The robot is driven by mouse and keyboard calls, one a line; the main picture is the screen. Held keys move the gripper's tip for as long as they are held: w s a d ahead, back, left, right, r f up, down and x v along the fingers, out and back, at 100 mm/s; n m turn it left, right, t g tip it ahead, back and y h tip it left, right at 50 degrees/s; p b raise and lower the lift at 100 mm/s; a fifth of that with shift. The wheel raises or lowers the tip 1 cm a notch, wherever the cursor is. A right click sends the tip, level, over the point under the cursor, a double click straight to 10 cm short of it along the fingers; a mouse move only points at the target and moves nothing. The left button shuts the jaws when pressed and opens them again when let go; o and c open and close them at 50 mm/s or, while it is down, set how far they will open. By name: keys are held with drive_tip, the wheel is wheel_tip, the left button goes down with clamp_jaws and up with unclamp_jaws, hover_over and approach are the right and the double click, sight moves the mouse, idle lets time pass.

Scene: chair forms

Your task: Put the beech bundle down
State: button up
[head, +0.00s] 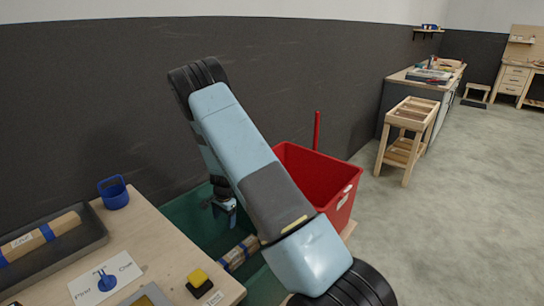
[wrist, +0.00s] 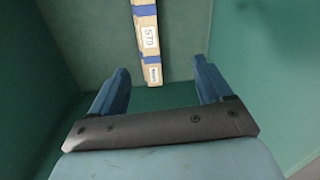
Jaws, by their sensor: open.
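A pale wooden bundle with blue bands (head: 238,252) lies inside a green bin (head: 203,232). In the wrist view the bundle (wrist: 148,42) shows white labels, one reading like "570", and its near end lies on the green floor. My gripper (head: 226,212) is down at the green bin, partly hidden behind my own arm. In the wrist view my gripper (wrist: 160,85) has its two fingers wide apart with nothing between them. The bundle is beyond the fingertips, apart from them. I cannot read the wood's name on it.
A similar banded bundle (head: 40,238) lies in a dark tray (head: 72,250) on the wooden table (head: 150,262). A blue cup (head: 114,194), a printed card (head: 106,278) and a yellow-topped block (head: 199,281) are also there. A red bin (head: 318,178) stands right of the green bin.

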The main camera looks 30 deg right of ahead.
drive_tip(key=s+a+r+n+t+y, duration=0.15)
drive_tip(key=s+r, duration=0.25)
drive_tip(key=r, duration=0.8)
drive_tip(key=s+r+n, duration=0.2)
drive_tip(key=s+r, duration=0.2)
drive_tip(key=r, duration=0.7)
drive_tip(key=s+r+n+t, duration=0.15)
drive_tip(key=s+r, duration=0.25)
drive_tip(key=r, duration=0.8)
drive_tip(key=s+d+r+n+t+h, duration=0.1)
drive_tip(key=s+r+n, duration=0.2)
drive_tip(key=s+r, duration=0.4)
drive_tip(key=s+d+r+n+t+h, duration=0.1)
drive_tip(key=s+r+n, duration=0.3)
drive_tip(key=s, duration=1.7)
wheel_tip(320, 180, up, 3)
drive_tip(key=shift+s+d, duration=0.35)
drive_tip(key=shift+d, duration=0.35)
